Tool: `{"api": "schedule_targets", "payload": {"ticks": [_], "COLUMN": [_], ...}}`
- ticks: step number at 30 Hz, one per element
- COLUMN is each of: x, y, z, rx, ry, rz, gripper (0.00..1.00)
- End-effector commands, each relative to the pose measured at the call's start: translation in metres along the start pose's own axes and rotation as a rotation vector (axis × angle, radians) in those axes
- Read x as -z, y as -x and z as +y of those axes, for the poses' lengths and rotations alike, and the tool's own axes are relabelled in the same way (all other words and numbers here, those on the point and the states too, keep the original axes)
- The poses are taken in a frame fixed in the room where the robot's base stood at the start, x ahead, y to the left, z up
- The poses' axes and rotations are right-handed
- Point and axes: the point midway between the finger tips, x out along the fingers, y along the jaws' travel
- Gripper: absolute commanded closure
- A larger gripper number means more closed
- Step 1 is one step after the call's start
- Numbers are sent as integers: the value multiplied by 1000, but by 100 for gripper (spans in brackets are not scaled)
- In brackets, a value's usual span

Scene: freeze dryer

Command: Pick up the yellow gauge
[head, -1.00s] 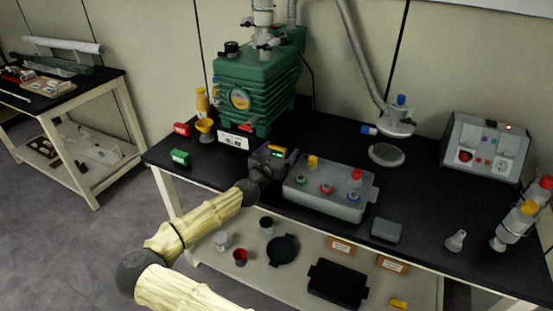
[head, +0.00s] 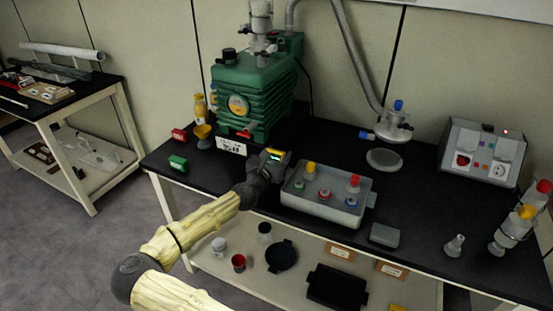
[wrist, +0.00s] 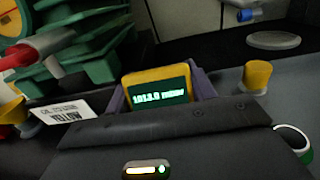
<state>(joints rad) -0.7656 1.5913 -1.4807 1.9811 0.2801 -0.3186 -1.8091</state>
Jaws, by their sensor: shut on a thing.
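The yellow gauge (wrist: 157,92) has a dark green screen with light digits. In the wrist view it sits upright between the two purple-grey fingers of my gripper (wrist: 160,98), which is shut on it. In the head view the gauge (head: 274,154) shows as a small yellow edge at the tip of my gripper (head: 270,162), just left of the grey tray. My gripper hides its lower part, so I cannot tell whether it touches the table.
The green pump (head: 255,85) stands behind my gripper, with a white label card (head: 231,147) at its base. The grey tray (head: 328,209) with several coloured caps is close on the right. A grey box (head: 385,235) lies further right.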

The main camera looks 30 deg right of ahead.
Motion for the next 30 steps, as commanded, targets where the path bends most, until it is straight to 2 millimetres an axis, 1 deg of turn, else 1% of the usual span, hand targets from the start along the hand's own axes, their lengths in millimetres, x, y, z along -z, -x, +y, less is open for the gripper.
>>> {"api": "schedule_targets", "payload": {"ticks": [1, 5, 9, 13, 15, 18, 30], "x": [-9, -33, -62, -82, -88, -91, -91], "y": [0, 0, 0, 0, 0, 0, 0], "z": [0, 0, 0, 0, 0, 0, 0], "rx": [0, 0, 0, 0, 0, 0, 0], "ry": [-5, -5, -7, -4, -3, -2, -2], "rz": [-2, -2, -2, -2, -2, -1, -1], "gripper": [73, 73, 72, 72, 72, 72, 72]}}
